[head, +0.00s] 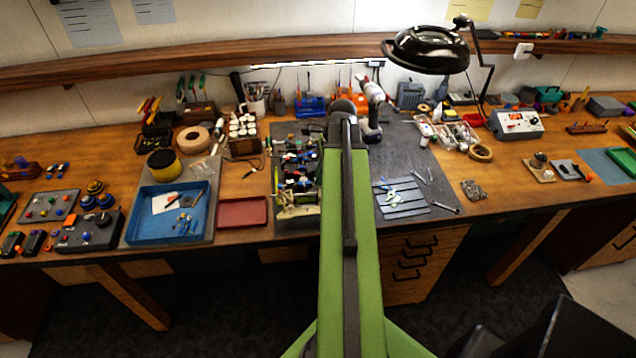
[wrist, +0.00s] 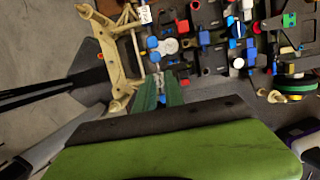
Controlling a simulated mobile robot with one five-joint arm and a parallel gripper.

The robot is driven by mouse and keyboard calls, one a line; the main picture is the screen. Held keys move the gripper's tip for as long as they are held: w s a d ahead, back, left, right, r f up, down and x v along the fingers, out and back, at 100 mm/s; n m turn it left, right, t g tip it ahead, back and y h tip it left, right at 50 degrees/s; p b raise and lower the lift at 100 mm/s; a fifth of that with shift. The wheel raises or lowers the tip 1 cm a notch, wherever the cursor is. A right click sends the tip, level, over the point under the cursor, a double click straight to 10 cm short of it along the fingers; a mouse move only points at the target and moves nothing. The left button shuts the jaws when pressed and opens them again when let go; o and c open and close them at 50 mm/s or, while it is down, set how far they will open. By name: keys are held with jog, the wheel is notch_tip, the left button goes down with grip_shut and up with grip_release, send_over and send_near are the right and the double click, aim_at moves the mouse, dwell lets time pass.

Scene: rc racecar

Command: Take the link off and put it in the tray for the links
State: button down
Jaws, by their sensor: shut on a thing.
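The racecar (head: 297,178) sits on the dark mat at the middle of the bench, left of my green arm. In the wrist view its cream end frame (wrist: 106,55) and crowded chassis (wrist: 225,40) fill the upper part. My gripper (wrist: 160,82) has its green fingers close together at the car, between the cream frame and the chassis. It is shut on the link, a small greyish piece (wrist: 159,77) mostly hidden between the fingertips. I cannot tell whether the link is still attached. A shallow red tray (head: 243,223) left of the car looks empty; which tray is for the links is unclear.
A blue tray (head: 140,233) with loose parts lies farther left. A dark slatted holder (head: 405,210) with light pieces lies right of my arm, near several tools. A lamp (head: 428,50) hangs over the back right. Jars and tool stands line the back.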

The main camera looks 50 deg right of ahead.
jog(key=shift+r+p, duration=0.6)
dwell(0.4)
jog(key=shift+r+p, duration=2)
jog(key=shift+r, duration=0.1)
